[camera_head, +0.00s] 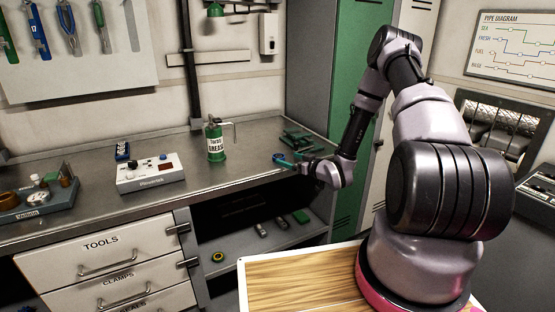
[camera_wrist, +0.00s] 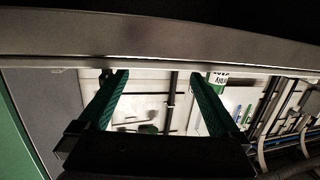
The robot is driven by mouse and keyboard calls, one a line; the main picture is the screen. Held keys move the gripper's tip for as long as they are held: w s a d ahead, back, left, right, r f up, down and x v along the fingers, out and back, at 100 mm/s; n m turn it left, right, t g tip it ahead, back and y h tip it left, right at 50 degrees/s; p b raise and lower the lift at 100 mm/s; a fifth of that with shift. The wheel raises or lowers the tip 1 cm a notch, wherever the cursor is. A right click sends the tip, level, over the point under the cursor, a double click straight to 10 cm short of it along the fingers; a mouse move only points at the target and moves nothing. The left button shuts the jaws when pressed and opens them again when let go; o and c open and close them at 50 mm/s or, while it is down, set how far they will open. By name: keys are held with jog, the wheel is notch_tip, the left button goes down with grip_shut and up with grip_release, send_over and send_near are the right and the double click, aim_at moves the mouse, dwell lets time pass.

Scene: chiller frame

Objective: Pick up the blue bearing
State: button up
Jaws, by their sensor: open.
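I cannot make out a blue bearing for certain in either view. My gripper (camera_head: 284,162) is at the front edge of the metal counter (camera_head: 240,166), at the right part of it. In the wrist view my gripper (camera_wrist: 160,77) shows two green fingers spread wide apart, with nothing held between them. The counter's edge crosses the top of that view, which looks upside down.
A green grease can (camera_head: 216,143) and several green pieces (camera_head: 298,138) are on the counter near my gripper. A white control box (camera_head: 150,173) and a tray of parts (camera_head: 36,203) stand further left. A lower shelf (camera_head: 262,240) holds small items, including a yellow ring (camera_head: 218,257).

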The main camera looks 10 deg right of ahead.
aim_at(280, 157)
jog(key=x, duration=0.5)
jog(key=shift+w+a+f, duration=0.15)
jog(key=shift+w+f, duration=0.1)
jog(key=shift+w, duration=0.1)
jog(key=c, duration=1.6)
jog(key=shift+o, duration=0.2)
jog(key=shift+r, duration=0.1)
